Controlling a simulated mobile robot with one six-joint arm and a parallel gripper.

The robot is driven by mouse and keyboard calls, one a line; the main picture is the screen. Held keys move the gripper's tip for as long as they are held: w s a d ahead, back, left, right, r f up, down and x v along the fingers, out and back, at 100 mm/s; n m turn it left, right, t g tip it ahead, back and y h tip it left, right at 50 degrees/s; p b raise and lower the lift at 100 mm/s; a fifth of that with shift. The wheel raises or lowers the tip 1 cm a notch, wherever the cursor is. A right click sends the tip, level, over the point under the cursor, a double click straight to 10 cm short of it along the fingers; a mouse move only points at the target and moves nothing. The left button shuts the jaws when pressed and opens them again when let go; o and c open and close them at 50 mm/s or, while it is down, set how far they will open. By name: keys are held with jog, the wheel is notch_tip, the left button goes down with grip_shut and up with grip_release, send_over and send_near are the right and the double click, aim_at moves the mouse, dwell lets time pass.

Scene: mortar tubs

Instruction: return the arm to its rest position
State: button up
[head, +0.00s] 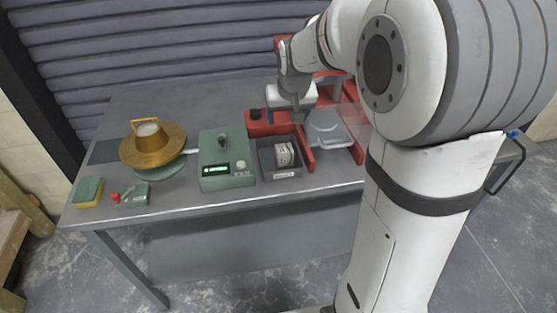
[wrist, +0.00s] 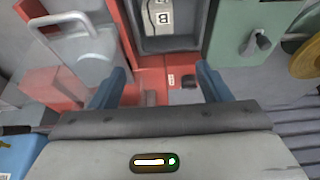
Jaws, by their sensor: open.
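My arm reaches from the right across the head view and ends over the back of the bench (head: 240,95). My gripper (head: 291,98) is there, above the red frame (head: 310,155). In the wrist view my gripper (wrist: 162,84) shows two blue fingers spread wide apart, with nothing between them. Below them are the red base and a small black knob (wrist: 189,83). The gripper hides part of the red machine in the head view.
A dark tray (head: 266,162) holds a grey block (head: 284,153) with a label. Left of it stand a green box (head: 226,182) with a lit display, a brass cone and disc (head: 150,148), and a yellow-green sponge (head: 88,192). A grey handled plate (wrist: 92,60) lies right of the tray.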

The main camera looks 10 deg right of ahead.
jog(key=s+f+g, duration=0.1)
jog(key=s, duration=2.4)
jog(key=shift+s+g, duration=0.25)
jog(key=shift+g, duration=0.15)
